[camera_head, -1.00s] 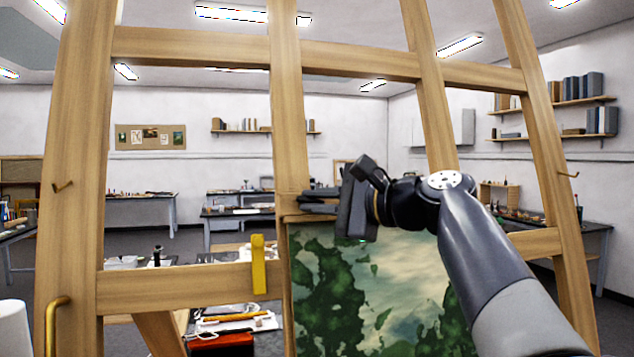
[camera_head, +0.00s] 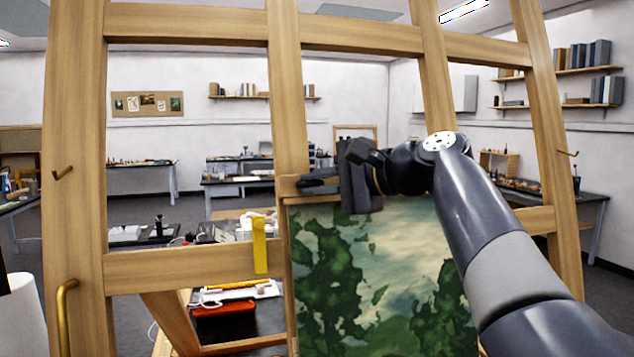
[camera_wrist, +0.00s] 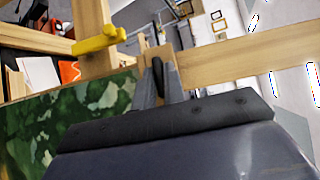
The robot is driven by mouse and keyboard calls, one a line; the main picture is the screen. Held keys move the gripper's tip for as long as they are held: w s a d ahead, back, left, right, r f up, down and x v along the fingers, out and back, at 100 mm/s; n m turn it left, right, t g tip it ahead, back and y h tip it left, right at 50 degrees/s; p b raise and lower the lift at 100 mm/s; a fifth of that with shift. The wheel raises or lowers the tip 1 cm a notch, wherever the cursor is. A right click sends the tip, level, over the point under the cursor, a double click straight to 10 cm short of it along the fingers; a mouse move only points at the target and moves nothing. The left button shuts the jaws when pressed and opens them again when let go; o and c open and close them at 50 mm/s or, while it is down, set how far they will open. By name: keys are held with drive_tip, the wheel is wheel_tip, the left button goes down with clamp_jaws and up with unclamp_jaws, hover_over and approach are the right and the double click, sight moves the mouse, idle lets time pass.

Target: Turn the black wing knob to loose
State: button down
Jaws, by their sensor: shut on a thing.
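The black wing knob (camera_wrist: 157,74) shows in the wrist view as a narrow dark upright shape between the two grey fingers, in front of the wooden easel. My gripper (camera_wrist: 159,84) is shut on it. In the head view my gripper (camera_head: 305,184) reaches in from the right, its fingers pointing left at the easel's middle post (camera_head: 290,110), just above the painting's top edge. The knob cannot be made out there, as the fingers cover that spot. How far the knob is turned cannot be told.
A green landscape painting (camera_head: 372,285) stands on the easel right below my gripper. A yellow peg (camera_head: 260,245) sits on the crossbar to the left; it also shows in the wrist view (camera_wrist: 98,40). Easel posts and bars surround the arm. Cluttered tables stand behind.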

drive_tip(key=c, duration=1.5)
unclamp_jaws()
drive_tip(key=shift+d, duration=0.1)
drive_tip(key=b+v, duration=0.2)
drive_tip(key=v, duration=0.8)
drive_tip(key=shift+s+d, duration=0.2)
drive_tip(key=shift+s, duration=0.05)
drive_tip(key=p+x, duration=0.2)
drive_tip(key=x, duration=0.9)
drive_tip(key=shift+r, duration=0.1)
drive_tip(key=shift+d, duration=0.1)
